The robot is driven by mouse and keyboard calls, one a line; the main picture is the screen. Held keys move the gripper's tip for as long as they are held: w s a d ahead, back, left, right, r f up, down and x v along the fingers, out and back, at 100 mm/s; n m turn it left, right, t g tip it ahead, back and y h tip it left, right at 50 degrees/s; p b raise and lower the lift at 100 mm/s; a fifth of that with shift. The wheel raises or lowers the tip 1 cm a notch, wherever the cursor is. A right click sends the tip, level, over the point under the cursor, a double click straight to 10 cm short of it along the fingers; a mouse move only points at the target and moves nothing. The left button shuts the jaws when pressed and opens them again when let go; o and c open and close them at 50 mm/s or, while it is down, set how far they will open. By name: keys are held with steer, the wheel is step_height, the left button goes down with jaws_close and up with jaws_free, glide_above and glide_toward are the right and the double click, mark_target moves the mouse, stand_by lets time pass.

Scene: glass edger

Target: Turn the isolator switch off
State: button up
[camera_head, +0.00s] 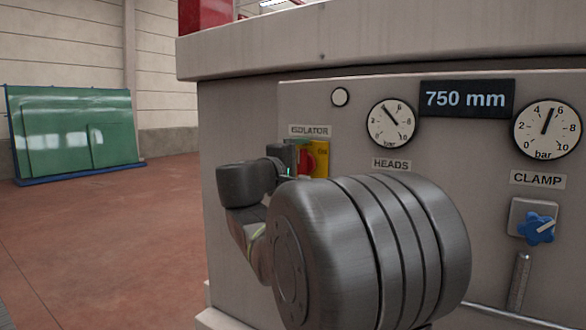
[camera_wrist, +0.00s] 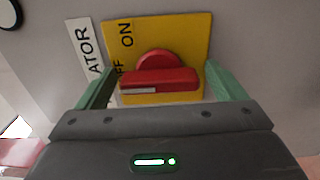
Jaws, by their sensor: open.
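The isolator switch is a red knob with a bar handle (camera_wrist: 160,80) on a yellow plate (camera_wrist: 185,28). In the head view the plate (camera_head: 322,164) shows under the ISOLATOR label, partly hidden by my gripper. In the wrist view the handle lies crosswise; its white-marked left end is beside the partly covered OFF lettering, and ON is further up the plate. My gripper (camera_wrist: 158,72) is open at the switch. One green finger is off each end of the handle, the right one close to it. I cannot tell whether either touches.
The switch is on a grey machine panel with the HEADS gauge (camera_head: 391,122), a 750 mm display (camera_head: 466,98), the CLAMP gauge (camera_head: 546,128) and a blue clamp knob (camera_head: 537,228). A thick ledge (camera_head: 400,38) overhangs above. The floor at left is clear up to a green glass rack (camera_head: 75,130).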

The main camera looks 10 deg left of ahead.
steer(key=b+v, duration=0.1)
steer(key=v, duration=1.2)
steer(key=shift+s, duration=0.35)
steer(key=shift+w, duration=0.1)
steer(key=p+x, duration=0.1)
steer(key=x, duration=1.2)
steer(key=shift+w, duration=0.35)
